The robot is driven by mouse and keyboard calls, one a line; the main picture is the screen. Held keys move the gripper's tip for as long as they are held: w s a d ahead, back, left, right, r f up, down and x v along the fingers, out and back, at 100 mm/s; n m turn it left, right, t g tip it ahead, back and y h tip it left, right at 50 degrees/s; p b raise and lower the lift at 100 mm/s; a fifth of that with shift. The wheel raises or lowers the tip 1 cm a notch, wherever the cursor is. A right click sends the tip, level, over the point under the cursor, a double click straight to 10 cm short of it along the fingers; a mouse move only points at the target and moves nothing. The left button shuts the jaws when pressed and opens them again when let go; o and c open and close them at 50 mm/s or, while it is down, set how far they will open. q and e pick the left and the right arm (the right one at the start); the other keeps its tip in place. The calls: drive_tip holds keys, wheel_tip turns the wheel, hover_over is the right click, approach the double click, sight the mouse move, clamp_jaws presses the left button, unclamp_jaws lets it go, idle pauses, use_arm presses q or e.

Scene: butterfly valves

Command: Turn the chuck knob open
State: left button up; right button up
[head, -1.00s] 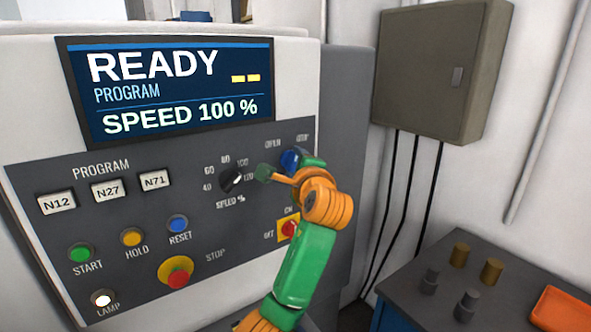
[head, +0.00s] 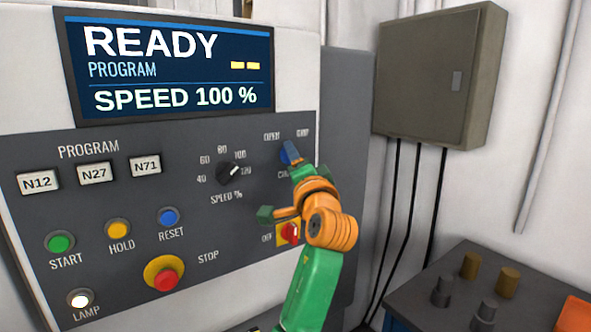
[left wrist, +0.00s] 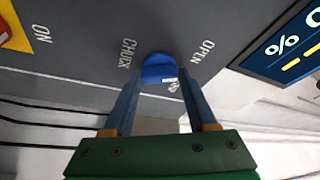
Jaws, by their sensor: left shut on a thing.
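The blue chuck knob (head: 290,152) is on the right of the grey control panel, below the OPEN and CLAMP labels and above CHUCK. My left gripper (head: 297,163), on a green and orange arm, is at the knob and covers part of it. In the left wrist view the knob (left wrist: 159,68) sits between the two blue fingers of my left gripper (left wrist: 160,80), which is shut on it. A small white mark shows on the knob. Its exact pointing direction is hard to tell. My right gripper is not in view.
The speed dial (head: 230,171) is left of the knob. The red and yellow on/off switch (head: 290,233) is just below, close to my wrist. The screen (head: 170,62) reads READY. A grey table (head: 440,320) with several small cylinders stands at the lower right.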

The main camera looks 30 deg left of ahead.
use_arm(q)
drive_tip(key=shift+r+n+y, duration=0.15)
drive_tip(key=shift+n+y, duration=0.15)
drive_tip(key=shift+n, duration=0.2)
drive_tip(key=o, duration=1.4)
drive_tip(key=shift+w, duration=0.1)
drive_tip(key=shift+c, duration=0.2)
drive_tip(key=b+v, duration=0.4)
drive_tip(key=v, duration=0.3)
drive_tip(key=shift+a, duration=0.1)
